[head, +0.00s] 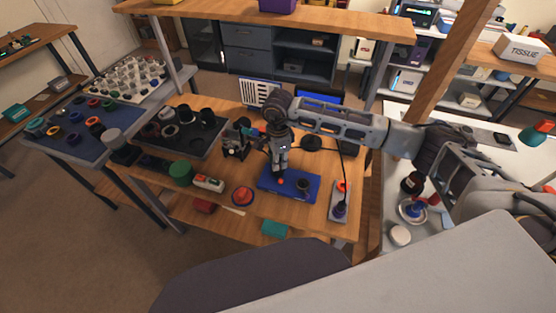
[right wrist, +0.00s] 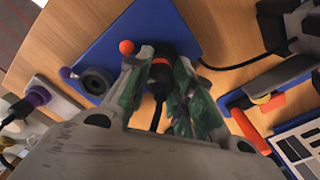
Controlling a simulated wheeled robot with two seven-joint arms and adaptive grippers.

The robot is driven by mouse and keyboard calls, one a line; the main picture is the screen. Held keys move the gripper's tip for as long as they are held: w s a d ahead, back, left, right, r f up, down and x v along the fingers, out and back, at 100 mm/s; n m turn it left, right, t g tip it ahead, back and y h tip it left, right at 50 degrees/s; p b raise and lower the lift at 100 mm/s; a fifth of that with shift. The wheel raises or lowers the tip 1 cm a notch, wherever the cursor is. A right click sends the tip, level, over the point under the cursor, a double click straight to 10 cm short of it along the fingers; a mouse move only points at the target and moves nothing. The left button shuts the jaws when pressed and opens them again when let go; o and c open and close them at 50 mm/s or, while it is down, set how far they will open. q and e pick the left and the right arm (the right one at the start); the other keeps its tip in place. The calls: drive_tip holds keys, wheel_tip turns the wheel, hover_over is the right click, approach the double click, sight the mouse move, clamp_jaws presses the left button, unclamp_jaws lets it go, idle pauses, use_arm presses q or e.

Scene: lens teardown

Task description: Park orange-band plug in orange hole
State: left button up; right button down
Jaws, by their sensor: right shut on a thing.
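My right gripper (head: 281,172) is over the blue board (head: 272,191) on the wooden table. In the right wrist view, its green-padded fingers (right wrist: 158,88) are shut on a black plug with an orange band (right wrist: 160,62); a black cable trails from it. The plug's far end is over the blue board (right wrist: 178,28), beside an orange ball (right wrist: 126,47). The orange hole is not visible; the plug and fingers cover that spot, so I cannot tell whether the plug is seated. My left gripper is not in view.
A grey strip (head: 333,213) with orange and purple parts stands right of the board. A red disc (head: 242,196), a green cylinder (head: 180,172) and a dark tray (head: 205,145) are to the left. A black cable crosses the table behind the board.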

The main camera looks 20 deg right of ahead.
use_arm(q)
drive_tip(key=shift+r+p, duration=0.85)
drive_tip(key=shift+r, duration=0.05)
use_arm(e)
drive_tip(key=shift+r, duration=2.3)
drive_tip(key=shift+d, duration=0.1)
